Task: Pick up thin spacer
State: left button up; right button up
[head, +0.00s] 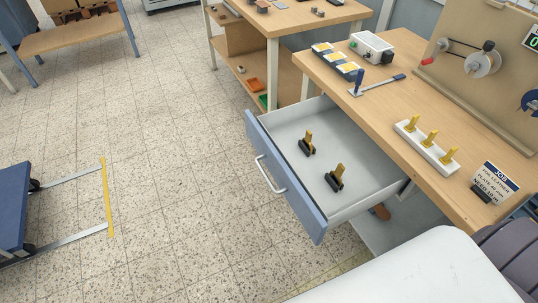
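A drawer with a blue front (285,175) is pulled open from the workbench. Two small pieces, each a brass-coloured upright on a black base, stand apart in it: a far one (308,142) and a near one (336,179). A white block (427,147) on the bench top holds three upright yellow pieces in a row. No piece can be clearly told as the thin spacer. Neither of my grippers shows in this view.
An upright board with a reel (481,64) stands behind.

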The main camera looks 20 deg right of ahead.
aim_at(341, 169)
jog(key=z, duration=1.35)
jog(key=k+l+z, duration=0.25)
jog(key=k+l, duration=0.2)
jog(key=i, duration=0.4)
